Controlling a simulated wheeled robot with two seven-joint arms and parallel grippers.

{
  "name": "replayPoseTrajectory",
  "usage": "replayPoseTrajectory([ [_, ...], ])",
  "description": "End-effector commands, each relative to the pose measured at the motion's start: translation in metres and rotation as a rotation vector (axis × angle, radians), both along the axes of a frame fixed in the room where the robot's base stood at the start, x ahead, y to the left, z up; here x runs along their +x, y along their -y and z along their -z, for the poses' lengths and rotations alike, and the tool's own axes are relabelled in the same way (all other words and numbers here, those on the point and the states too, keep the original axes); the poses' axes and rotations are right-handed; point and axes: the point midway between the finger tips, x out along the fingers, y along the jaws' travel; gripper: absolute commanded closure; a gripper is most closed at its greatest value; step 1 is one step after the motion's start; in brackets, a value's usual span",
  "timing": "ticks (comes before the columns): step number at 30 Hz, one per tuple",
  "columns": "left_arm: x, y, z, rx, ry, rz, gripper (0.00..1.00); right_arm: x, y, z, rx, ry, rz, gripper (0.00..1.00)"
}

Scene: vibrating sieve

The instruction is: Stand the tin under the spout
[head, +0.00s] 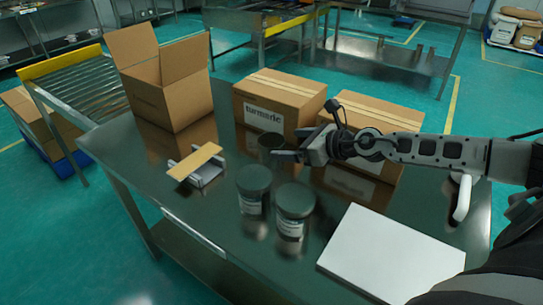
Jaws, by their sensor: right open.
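My right gripper (287,155) reaches in from the right over the table, its fingers pointing left, open. A dark round tin-like thing (270,141) stands just beyond its fingertips, in front of the turmeric box; I cannot tell whether they touch. Two dark lidded tins with labels stand upright nearer to me, one on the left (254,187) and one on the right (294,210). I cannot tell which is the task's tin. I cannot make out a spout. My left gripper is not in view.
A small metal stand with a tan slat (195,163) sits left on the dark table (180,205). An open carton (170,92), a turmeric box (280,98) and another closed box (370,115) line the back. A white board (390,255) lies front right. The front left is clear.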

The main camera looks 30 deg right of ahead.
Motion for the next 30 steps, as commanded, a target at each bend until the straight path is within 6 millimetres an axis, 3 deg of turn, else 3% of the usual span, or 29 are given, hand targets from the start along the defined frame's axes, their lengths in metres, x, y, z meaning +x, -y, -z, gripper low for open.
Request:
replayPoseTrajectory([
  [2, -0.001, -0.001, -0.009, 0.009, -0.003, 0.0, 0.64, 0.007, -0.003, -0.005, 0.003, 0.004, 0.002, 0.12],
  [8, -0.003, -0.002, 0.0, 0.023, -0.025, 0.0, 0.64, 0.016, -0.009, 0.003, 0.0, 0.001, -0.004, 0.12],
  [18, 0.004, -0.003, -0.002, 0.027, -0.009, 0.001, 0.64, 0.054, -0.024, 0.023, 0.001, 0.003, -0.004, 0.12],
  [27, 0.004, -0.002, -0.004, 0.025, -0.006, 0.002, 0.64, 0.058, -0.025, 0.025, -0.002, 0.0, -0.005, 0.12],
  [30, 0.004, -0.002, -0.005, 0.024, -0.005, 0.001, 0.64, 0.058, -0.025, 0.025, -0.002, 0.0, -0.005, 0.4],
])
